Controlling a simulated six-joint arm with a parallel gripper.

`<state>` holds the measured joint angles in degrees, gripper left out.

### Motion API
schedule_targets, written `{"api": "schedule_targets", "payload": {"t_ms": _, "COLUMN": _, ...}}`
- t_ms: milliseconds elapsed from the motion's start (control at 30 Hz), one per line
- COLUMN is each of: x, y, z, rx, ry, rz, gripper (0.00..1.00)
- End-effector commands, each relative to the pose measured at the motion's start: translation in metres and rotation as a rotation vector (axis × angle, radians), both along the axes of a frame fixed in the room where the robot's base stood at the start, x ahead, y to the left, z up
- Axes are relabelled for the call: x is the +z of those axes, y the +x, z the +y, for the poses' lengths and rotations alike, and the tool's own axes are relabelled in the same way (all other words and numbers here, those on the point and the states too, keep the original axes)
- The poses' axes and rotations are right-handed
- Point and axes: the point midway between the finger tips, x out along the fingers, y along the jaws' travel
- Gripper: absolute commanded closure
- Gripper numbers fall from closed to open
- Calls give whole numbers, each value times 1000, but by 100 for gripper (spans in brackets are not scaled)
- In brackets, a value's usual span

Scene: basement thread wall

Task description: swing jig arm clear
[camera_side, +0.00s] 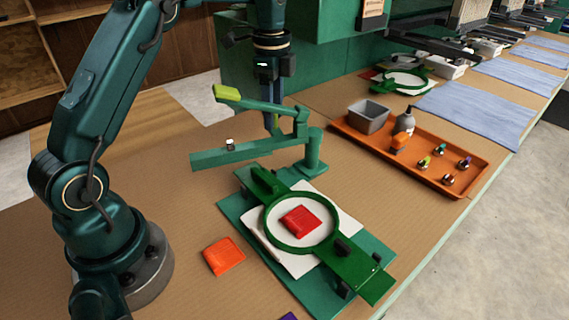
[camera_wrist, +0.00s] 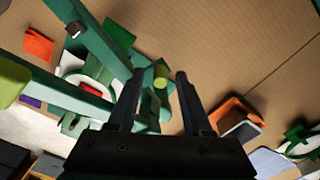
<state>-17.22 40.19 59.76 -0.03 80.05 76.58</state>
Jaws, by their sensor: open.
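The green jig arm (camera_side: 235,154) reaches out from its upright post (camera_side: 313,152), with its long bar left of and above the hoop. Its yellow-green handle (camera_side: 227,92) sits on an upper link and also shows at the left edge of the wrist view (camera_wrist: 10,80). The green hoop (camera_side: 300,247) clamps white cloth on a green base, with a red patch (camera_side: 302,221) inside the ring. My gripper (camera_side: 272,128) points down behind the upper link, partly hidden by it. In the wrist view its fingers (camera_wrist: 159,74) are apart, with green jig parts visible below and between them.
An orange patch (camera_side: 224,256) lies left of the hoop base. An orange tray (camera_side: 440,176) at right holds a grey bin (camera_side: 368,117), a bottle and several small bobbins. Blue cloths (camera_side: 470,108) lie beyond it. Bare tabletop (camera_side: 150,165) shows left of the jig.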

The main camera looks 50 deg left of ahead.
Motion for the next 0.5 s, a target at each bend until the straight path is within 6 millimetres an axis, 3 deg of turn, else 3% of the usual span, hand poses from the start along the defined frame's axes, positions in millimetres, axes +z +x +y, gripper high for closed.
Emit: {"api": "schedule_targets", "payload": {"t_ms": 500, "x": 54, "y": 1, "z": 0, "rx": 0, "ry": 1, "rz": -4, "gripper": 50}}
